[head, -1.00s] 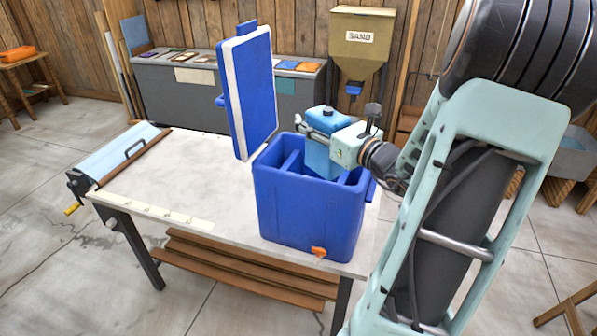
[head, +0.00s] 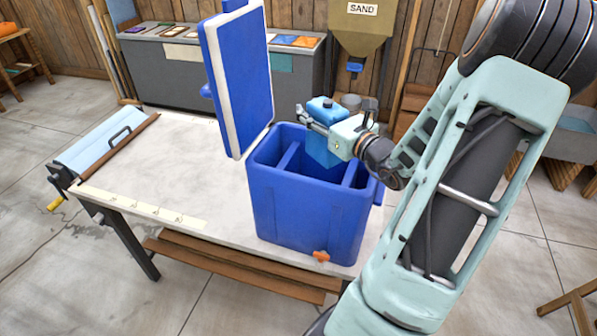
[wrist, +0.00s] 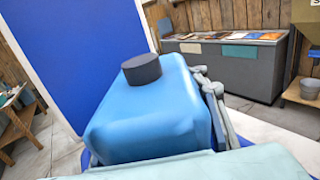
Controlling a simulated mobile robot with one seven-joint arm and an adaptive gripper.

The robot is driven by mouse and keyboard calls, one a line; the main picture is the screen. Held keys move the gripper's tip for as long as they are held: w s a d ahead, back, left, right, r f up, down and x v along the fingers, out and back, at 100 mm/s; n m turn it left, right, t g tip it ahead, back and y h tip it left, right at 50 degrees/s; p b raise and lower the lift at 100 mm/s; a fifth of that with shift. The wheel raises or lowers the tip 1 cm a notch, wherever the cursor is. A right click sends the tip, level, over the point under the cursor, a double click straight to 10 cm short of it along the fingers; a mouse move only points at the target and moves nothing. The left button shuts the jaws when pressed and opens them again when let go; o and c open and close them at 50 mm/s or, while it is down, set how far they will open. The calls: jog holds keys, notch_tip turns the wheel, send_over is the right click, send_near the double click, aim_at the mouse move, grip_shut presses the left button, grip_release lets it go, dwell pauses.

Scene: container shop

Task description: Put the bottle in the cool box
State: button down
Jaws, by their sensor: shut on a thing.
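The bottle (head: 325,152) is a light blue jug with a dark cap, held upright over the cool box (head: 300,215). In the head view its lower part appears within the box's opening, between two inner dividers; how deep it sits is hard to tell. My gripper (head: 312,121) is shut on the bottle near its top, reaching in from the right. In the wrist view the bottle (wrist: 150,110) fills the middle, with a finger along its right side. The box is deep blue, and its lid (head: 238,80) stands open at the left.
The box stands at the right end of a pale table (head: 160,165). The table is clear to the left, up to a roller device (head: 105,148). A grey counter (head: 210,85) and a sand hopper (head: 362,30) stand behind.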

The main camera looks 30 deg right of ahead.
jog(key=shift+f+b, duration=2.25)
jog(key=shift+f, duration=0.5)
jog(key=c, duration=1)
grip_release()
jog(key=shift+c, duration=0.2)
jog(key=shift+r, duration=0.1)
notch_tip(320, 180, up, 10)
